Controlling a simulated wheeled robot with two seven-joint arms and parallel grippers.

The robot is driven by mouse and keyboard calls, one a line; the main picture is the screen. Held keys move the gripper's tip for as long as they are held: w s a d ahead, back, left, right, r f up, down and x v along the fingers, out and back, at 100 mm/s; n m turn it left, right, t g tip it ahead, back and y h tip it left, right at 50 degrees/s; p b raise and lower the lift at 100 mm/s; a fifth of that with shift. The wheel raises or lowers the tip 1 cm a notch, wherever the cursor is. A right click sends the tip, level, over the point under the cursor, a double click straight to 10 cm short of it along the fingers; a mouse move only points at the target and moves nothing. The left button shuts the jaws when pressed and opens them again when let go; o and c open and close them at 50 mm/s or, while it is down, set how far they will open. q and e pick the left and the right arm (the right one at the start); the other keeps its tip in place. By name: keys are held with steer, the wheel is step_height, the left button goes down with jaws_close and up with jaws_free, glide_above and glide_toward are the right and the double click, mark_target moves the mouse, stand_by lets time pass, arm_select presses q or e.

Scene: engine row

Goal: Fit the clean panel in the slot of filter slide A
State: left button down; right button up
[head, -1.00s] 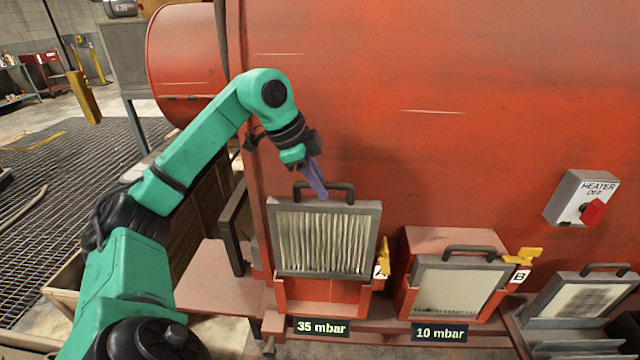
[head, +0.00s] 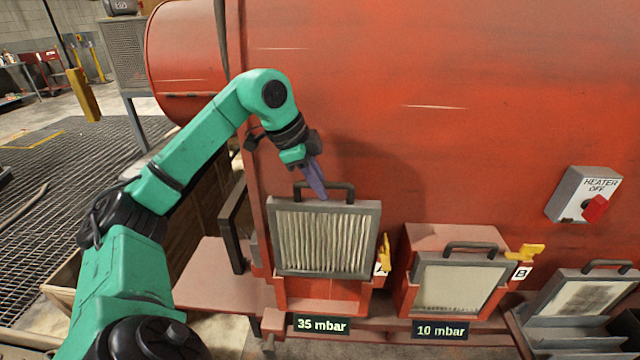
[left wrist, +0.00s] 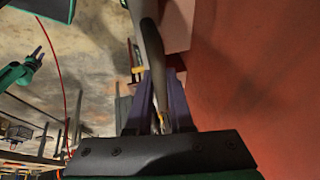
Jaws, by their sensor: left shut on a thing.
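A pleated, light-coloured panel (head: 323,241) in a grey frame stands at filter slide A (head: 320,297), its lower edge at the red housing and most of it above. My left gripper (head: 320,194) is shut on its black top handle (head: 338,187). In the left wrist view the left gripper's purple fingers (left wrist: 163,105) lie on both sides of the dark handle bar (left wrist: 152,60). A yellow latch (head: 385,250) is beside the label A. Whether the panel's bottom edge is inside the slot is hidden.
Slide B (head: 455,285) holds a paler panel, with a yellow latch (head: 528,252) turned sideways. A greyish, dirty panel (head: 585,305) stands in a rack at right. Displays show 35 mbar (head: 321,325) and 10 mbar (head: 440,331).

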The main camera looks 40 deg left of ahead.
mark_target(320, 238)
arm_select(q)
steer(key=shift+f+b, duration=6.8)
steer(key=shift+f, duration=0.65)
steer(key=c, duration=0.7)
jaws_free()
steer(key=shift+c, duration=0.2)
steer(key=shift+s, duration=0.1)
steer(key=p+v, duration=0.4)
steer(key=v, duration=1)
steer(key=shift+r, duration=0.3)
steer(key=shift+s, duration=0.1)
